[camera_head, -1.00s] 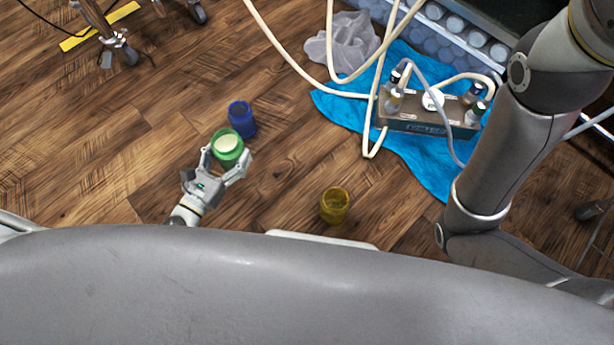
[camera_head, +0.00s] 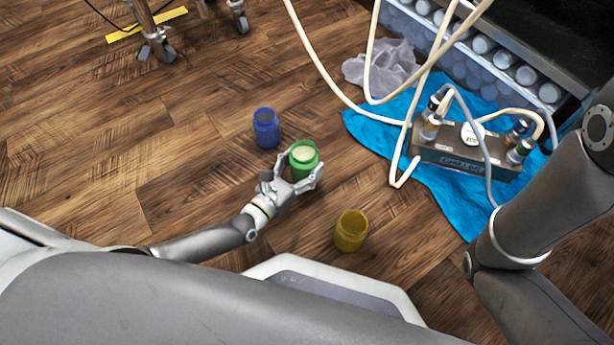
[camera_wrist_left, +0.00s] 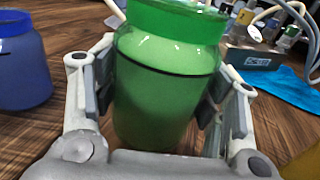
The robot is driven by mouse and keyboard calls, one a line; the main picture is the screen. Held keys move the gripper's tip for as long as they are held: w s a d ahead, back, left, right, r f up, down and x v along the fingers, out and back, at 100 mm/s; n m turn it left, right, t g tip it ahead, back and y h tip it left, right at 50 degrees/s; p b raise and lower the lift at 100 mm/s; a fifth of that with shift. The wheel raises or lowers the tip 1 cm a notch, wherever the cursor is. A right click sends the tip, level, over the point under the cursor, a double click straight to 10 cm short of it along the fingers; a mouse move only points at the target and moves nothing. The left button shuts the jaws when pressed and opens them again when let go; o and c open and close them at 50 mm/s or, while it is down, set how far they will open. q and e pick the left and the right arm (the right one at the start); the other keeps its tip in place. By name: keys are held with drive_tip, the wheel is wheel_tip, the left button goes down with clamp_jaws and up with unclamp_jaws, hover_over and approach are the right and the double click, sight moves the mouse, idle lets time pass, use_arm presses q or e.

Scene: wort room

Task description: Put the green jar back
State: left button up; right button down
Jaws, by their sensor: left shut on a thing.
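The green jar (camera_head: 304,158) is open-topped with pale contents and upright in the head view. My left gripper (camera_head: 301,169) is shut around its sides. In the left wrist view the green jar (camera_wrist_left: 165,85) fills the middle, with a finger pressed on each side; its base is partly hidden by the gripper. I cannot tell whether it touches the floor. A blue jar (camera_head: 266,128) stands to its left, apart from it. A yellow jar (camera_head: 351,231) stands to its lower right. My right arm is at the right; its gripper is out of view.
A blue cloth (camera_head: 440,190) on the wooden floor carries a grey box (camera_head: 465,150) with bottles and hoses. A pale hose (camera_head: 398,178) loops down right of the jars. A wheeled stand (camera_head: 155,40) is at top left. Floor left of the blue jar is clear.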

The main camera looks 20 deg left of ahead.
sight(307, 173)
use_arm(q)
drive_tip(key=shift+w+d+f, duration=0.2)
drive_tip(key=shift+f, duration=0.15)
drive_tip(key=shift+w+d+f+b, duration=0.1)
drive_tip(key=shift+f+b, duration=0.65)
drive_tip(key=shift+f, duration=0.15)
drive_tip(key=shift+w+d+f+b, duration=0.1)
drive_tip(key=shift+f+b, duration=0.65)
drive_tip(key=shift+f, duration=0.15)
drive_tip(key=shift+f+b, duration=0.25)
drive_tip(key=shift+b, duration=0.05)
drive_tip(key=o, duration=1.1)
drive_tip(key=shift+o, duration=0.2)
drive_tip(key=shift+r, duration=0.1)
